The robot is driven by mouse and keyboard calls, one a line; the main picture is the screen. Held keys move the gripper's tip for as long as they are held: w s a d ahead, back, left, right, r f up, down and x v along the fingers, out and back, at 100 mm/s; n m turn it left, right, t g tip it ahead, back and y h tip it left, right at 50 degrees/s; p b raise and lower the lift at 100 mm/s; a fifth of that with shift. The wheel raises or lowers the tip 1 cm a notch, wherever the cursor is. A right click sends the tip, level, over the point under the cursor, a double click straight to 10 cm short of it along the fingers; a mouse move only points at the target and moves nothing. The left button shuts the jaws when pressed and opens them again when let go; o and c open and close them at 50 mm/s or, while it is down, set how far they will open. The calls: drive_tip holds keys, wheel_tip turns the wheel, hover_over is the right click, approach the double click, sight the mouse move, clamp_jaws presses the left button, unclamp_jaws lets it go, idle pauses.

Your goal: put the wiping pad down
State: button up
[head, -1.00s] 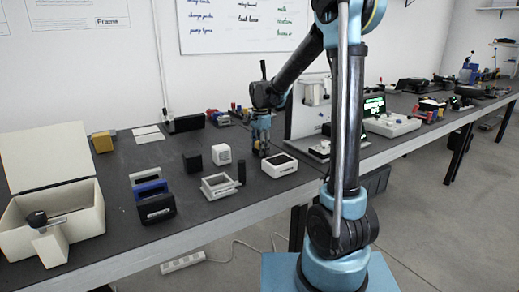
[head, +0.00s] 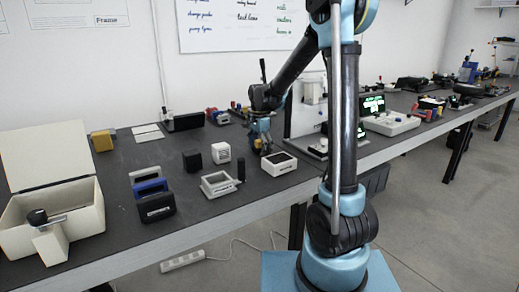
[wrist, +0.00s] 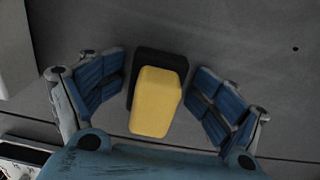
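The wiping pad, a yellow block on a black base, shows in the wrist view (wrist: 154,103) between the two blue-padded fingers. There is a clear gap on each side of it, so the fingers do not touch it. It appears to rest on the dark table top. My gripper (wrist: 157,95) is open around it. In the head view my gripper (head: 261,148) is low over the table, behind the white framed box (head: 279,172). The pad is too small and covered there to make out clearly.
Near my gripper stand a white cube (head: 221,153), a black cube (head: 192,160), a grey frame (head: 219,184) and a small black cylinder (head: 241,169). A white upright panel (head: 306,120) is close on the right. An open cream box (head: 85,215) is at far left.

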sight(260, 140)
drive_tip(key=shift+s+r, duration=0.2)
drive_tip(key=shift+r, duration=0.15)
drive_tip(key=shift+c, duration=0.5)
wheel_tip(260, 140, up, 12)
drive_tip(key=shift+r, duration=0.25)
drive_tip(key=shift+d+r, duration=0.15)
drive_tip(key=shift+r, duration=0.2)
drive_tip(key=s+d+n, duration=0.3)
drive_tip(key=s+d, duration=0.5)
drive_tip(key=s+d+f+n, duration=0.2)
drive_tip(key=s+d+f, duration=0.2)
drive_tip(key=s, duration=0.4)
drive_tip(key=s+d+f+n+t, duration=0.1)
drive_tip(key=s+d+f+n, duration=0.2)
drive_tip(key=s+f, duration=0.4)
drive_tip(key=s+d+f+n+t, duration=0.1)
drive_tip(key=s+d+f+n, duration=0.2)
drive_tip(key=s+d+f, duration=0.2)
drive_tip(key=s+d, duration=0.1)
drive_tip(key=s, duration=0.2)
drive_tip(key=shift+s+f, duration=0.35)
